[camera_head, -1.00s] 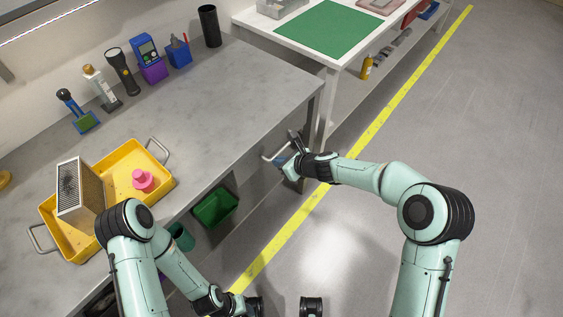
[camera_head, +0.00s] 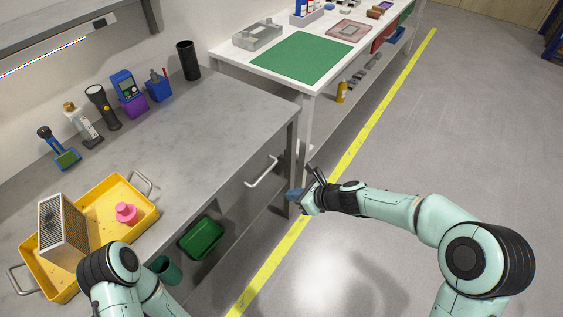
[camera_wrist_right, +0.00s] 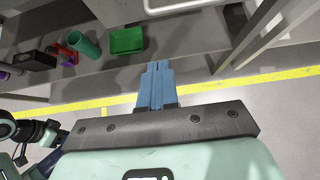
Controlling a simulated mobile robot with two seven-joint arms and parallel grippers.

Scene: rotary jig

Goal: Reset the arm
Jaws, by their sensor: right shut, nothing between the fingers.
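My right gripper (camera_head: 293,195) is in front of the grey workbench, past its right front corner, out over the floor side. In the right wrist view its blue fingers (camera_wrist_right: 157,85) are together with nothing between them. It is apart from the drawer handle (camera_head: 261,172), a metal bar on the bench front to its left. My left arm shows at the bottom left of the head view, but its gripper is outside the frame.
A yellow tray (camera_head: 142,226) on the bench holds a filter box (camera_head: 62,230) and a pink object (camera_head: 125,213). A green bin (camera_head: 202,238) sits below. A white table (camera_head: 222,58) with a green mat (camera_head: 290,58) stands behind. The floor to the right is clear.

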